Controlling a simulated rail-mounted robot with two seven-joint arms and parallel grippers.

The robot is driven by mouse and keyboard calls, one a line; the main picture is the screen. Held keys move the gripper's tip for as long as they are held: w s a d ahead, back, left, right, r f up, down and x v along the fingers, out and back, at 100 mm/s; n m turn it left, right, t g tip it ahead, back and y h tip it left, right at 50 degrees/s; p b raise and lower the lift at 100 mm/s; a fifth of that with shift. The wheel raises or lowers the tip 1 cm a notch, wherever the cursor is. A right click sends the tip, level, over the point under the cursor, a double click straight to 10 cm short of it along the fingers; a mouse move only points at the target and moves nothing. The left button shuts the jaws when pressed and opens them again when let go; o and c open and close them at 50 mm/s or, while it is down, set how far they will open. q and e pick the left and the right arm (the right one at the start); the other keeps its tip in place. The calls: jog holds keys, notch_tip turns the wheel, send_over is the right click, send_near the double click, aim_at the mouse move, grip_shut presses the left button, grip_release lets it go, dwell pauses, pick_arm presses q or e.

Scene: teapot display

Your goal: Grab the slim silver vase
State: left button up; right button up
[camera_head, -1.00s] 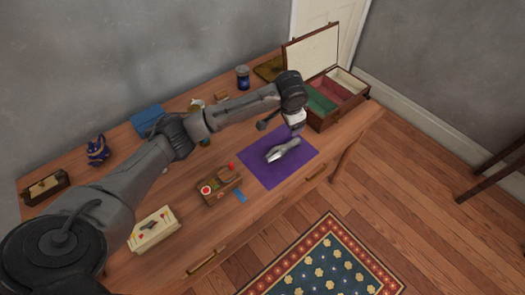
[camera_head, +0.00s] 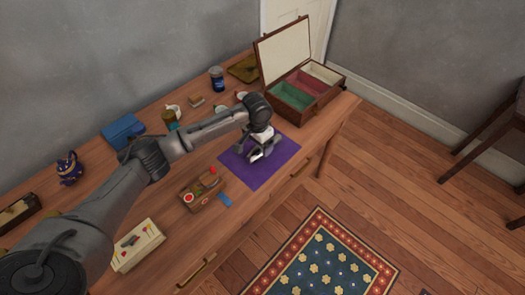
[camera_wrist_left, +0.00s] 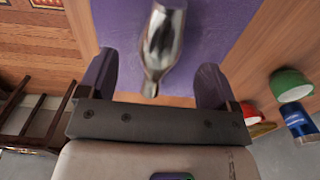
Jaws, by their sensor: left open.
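The slim silver vase (camera_wrist_left: 163,42) lies on its side on the purple cloth (camera_head: 273,172), its wide body toward the top of the left wrist view and its narrower end toward my palm. In the head view the vase (camera_head: 256,155) is partly hidden by my gripper. My left gripper (camera_head: 262,148) is open, low over the cloth. In the left wrist view its two fingers (camera_wrist_left: 155,72) stand on either side of the vase, with a gap on each side. My right gripper is out of view.
An open wooden case (camera_head: 303,98) with green and red compartments stands beyond the cloth. A small wooden box (camera_head: 203,190) sits left of the cloth, a dark blue jar (camera_head: 217,80) behind.

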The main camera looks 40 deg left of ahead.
aim_at(258, 149)
pick_arm(q)
jog(key=shift+f+b, duration=1.25)
jog(key=shift+f, duration=1.45)
jog(key=shift+r, duration=0.1)
jog(key=c, duration=1.1)
